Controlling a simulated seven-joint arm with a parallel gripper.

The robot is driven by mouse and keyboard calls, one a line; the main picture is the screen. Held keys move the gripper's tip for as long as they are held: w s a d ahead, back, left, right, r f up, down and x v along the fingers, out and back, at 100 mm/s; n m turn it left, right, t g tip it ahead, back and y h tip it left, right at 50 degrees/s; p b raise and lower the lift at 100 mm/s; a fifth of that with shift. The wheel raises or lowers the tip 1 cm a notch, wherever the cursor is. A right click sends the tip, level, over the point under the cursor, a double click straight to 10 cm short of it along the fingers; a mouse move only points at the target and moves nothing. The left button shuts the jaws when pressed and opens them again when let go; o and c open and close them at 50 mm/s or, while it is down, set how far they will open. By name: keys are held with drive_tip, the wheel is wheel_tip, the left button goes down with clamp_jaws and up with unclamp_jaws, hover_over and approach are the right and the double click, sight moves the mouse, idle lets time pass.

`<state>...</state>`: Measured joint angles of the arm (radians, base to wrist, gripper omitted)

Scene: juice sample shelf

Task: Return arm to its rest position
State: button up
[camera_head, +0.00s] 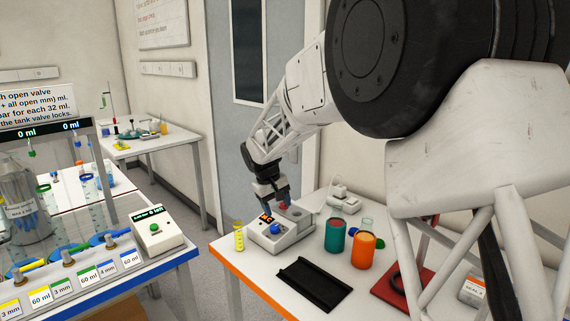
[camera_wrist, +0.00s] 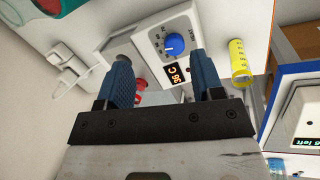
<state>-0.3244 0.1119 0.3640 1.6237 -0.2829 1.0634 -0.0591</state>
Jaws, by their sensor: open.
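My gripper (camera_head: 272,196) is at the end of my white arm, over the back part of the white device with a blue knob (camera_head: 277,229) on the right table. In the wrist view my gripper (camera_wrist: 165,75) has its two blue fingers apart, with nothing seen held between them. The same device (camera_wrist: 168,45) shows its blue knob and an orange display reading about 36 C beyond the fingers. A red part (camera_wrist: 140,97) shows beside the left finger, partly hidden. It also shows under the gripper in the head view (camera_head: 284,206).
A yellow cylinder (camera_head: 239,237) stands left of the device. A teal cup (camera_head: 336,235) and an orange cup (camera_head: 364,250) stand to its right. A black tray (camera_head: 301,284) and a red mat (camera_head: 405,290) lie in front. The left table holds a tank (camera_head: 25,210) and valves.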

drive_tip(key=s+d+r+m, duration=0.1)
drive_tip(key=s+d+r, duration=0.2)
drive_tip(key=s+d, duration=0.3)
drive_tip(key=s+d+r+m+y, duration=0.1)
drive_tip(key=s+d+r, duration=0.25)
drive_tip(key=s, duration=0.55)
drive_tip(key=s+d+r+m, duration=0.1)
drive_tip(key=s+d+r, duration=0.1)
drive_tip(key=s+d, duration=0.4)
drive_tip(key=s+d+f+m+t, duration=0.1)
drive_tip(key=s+d+f, duration=0.1)
drive_tip(key=s, duration=1.1)
drive_tip(key=s+d+f+m+y, duration=0.1)
drive_tip(key=s+d, duration=0.3)
drive_tip(key=s, duration=0.9)
drive_tip(key=shift+s+d+f+m+t, duration=0.15)
drive_tip(key=shift+s+f+m+t, duration=0.15)
drive_tip(key=shift+f+m+t, duration=0.25)
